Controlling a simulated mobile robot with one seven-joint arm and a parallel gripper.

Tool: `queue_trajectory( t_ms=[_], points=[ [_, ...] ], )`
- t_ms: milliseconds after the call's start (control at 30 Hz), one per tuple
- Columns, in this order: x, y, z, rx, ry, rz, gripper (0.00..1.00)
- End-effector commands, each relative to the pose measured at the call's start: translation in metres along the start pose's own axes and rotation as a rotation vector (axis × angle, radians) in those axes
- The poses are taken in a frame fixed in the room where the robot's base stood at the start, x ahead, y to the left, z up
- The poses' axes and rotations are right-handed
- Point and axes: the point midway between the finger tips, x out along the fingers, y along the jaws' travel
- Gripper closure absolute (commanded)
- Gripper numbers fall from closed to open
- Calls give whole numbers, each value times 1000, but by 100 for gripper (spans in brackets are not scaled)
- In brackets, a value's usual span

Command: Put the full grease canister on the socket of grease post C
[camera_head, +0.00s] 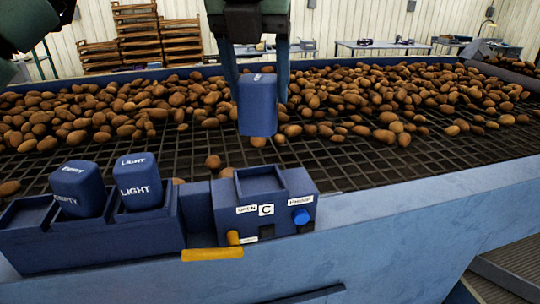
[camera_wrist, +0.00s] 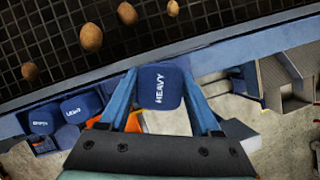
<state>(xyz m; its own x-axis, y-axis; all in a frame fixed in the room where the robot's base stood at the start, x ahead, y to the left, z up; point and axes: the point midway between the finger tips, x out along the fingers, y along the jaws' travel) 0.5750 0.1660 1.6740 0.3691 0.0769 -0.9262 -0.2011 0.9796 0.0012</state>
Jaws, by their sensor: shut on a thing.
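My gripper (camera_head: 259,88) is shut on a dark blue canister (camera_head: 257,112), one finger on each side. In the wrist view the canister (camera_wrist: 160,88) shows the label HEAVY on its top. It hangs upright in the air above grease post C (camera_head: 265,215), apart from it. The post is a blue box with a C plate, a blue knob on the right and a yellow lever in front. Its socket (camera_head: 262,184) is a raised square recess on top and looks empty. In the wrist view the canister and my gripper hide the socket.
A blue rack (camera_head: 120,248) left of the post holds a canister marked EMPTY (camera_head: 78,188) and one marked LIGHT (camera_head: 139,180). Many potatoes (camera_head: 340,95) lie on the mesh behind. The sloping blue rim (camera_head: 420,205) at right is clear.

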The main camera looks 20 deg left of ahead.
Motion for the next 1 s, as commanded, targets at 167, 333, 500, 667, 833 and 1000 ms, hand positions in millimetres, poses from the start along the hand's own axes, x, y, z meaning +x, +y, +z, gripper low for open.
queue_trajectory(
  t_ms=[167,333,500,667,833,1000],
  points=[
    [32,0,-14,1,3,-3,100],
    [52,0,-22,1,0,-2,100],
    [65,0,-27,1,2,-3,100],
    [89,0,-37,0,0,-2,100],
    [88,0,-37,1,0,-2,100],
    [90,0,-37,1,0,-2,100]
  ],
)
